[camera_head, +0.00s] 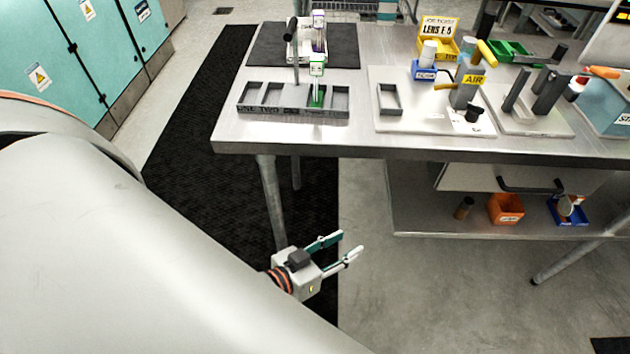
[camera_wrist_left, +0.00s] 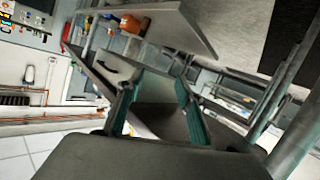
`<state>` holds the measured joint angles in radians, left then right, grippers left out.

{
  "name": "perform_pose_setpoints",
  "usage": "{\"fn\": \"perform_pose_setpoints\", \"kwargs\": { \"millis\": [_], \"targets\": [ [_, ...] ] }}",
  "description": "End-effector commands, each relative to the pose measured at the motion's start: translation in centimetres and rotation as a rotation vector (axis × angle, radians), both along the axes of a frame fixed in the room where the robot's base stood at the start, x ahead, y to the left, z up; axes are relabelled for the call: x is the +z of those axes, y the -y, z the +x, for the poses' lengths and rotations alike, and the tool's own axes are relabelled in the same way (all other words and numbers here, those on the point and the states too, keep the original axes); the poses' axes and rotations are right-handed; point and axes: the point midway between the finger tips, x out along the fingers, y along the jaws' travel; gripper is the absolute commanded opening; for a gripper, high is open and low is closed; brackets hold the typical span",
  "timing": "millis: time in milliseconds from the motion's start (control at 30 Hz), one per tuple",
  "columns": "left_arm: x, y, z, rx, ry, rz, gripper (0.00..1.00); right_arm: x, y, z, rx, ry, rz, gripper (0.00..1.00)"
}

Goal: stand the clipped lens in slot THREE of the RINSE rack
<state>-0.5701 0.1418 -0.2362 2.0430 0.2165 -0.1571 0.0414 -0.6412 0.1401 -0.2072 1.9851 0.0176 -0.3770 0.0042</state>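A dark grey rack (camera_head: 293,109) with several slots lies near the left front edge of the steel table. Its front lettering is too small to read surely. A green and white upright piece (camera_head: 317,66) stands at the rack, with green (camera_head: 317,97) showing in a slot right of the middle. It may be the clipped lens, but I cannot tell. My left gripper (camera_head: 350,243) is low in front of the table, below and apart from the rack. Its fingers are open and empty, also in the left wrist view (camera_wrist_left: 153,100). My right gripper is not in view.
The steel table (camera_head: 350,143) has its front edge above my left gripper. A white board with an AIR stand (camera_head: 467,86), a yellow bin (camera_head: 437,47) and a green bin (camera_head: 508,50) are to the right. A lower shelf (camera_head: 430,215) holds an orange bin (camera_head: 506,209).

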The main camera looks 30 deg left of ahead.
Motion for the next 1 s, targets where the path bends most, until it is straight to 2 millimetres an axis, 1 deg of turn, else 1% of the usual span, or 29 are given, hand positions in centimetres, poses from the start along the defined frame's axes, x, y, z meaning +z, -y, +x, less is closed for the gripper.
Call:
{"fn": "perform_pose_setpoints", "kwargs": {
  "millis": [33,100,200,300,567,800,1000],
  "targets": [
    [-3.0,-0.7,-1.7,-0.022,-0.062,0.108,0.36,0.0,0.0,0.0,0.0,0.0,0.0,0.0],
    [-6.1,-1.8,-3.6,-0.049,-0.129,0.232,0.36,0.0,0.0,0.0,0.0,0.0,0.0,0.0],
    [-8.8,-2.9,-5.4,-0.077,-0.19,0.345,0.36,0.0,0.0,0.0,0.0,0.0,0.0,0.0],
    [-9.9,-3.5,-6.2,-0.09,-0.217,0.395,0.36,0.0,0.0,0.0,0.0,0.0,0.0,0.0],
    [-9.9,-3.5,-6.3,-0.091,-0.22,0.401,0.36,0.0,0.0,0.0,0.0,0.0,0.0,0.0],
    [-8.4,-3.2,-6.4,-0.091,-0.22,0.385,0.36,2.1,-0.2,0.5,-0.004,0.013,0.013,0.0],
    [-8.5,-3.2,-6.4,-0.09,-0.221,0.383,0.36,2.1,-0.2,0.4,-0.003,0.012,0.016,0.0]
  ]
}}
